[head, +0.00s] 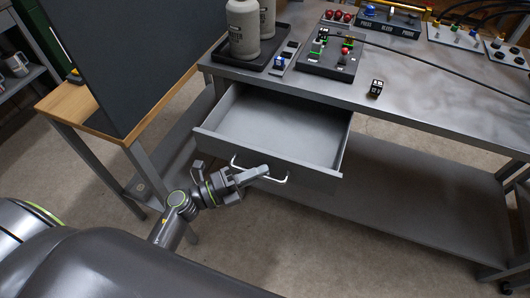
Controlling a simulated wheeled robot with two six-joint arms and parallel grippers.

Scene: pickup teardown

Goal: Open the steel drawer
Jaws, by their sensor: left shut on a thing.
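The steel drawer (287,125) is pulled well out from under the grey workbench (420,90), and its empty inside shows. Its front panel carries a pale bar handle (277,180). My left gripper (258,172) is in front of the panel, shut on the handle near its middle. The fingers cover part of the bar. My right gripper does not show.
On the bench stand a dark tray (258,66) with grey bottles (243,28), a switch panel (333,52) and a small black cube (376,87). A wooden-topped table (66,97) with a dark panel (125,50) stands left. A lower shelf (410,205) lies under the bench.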

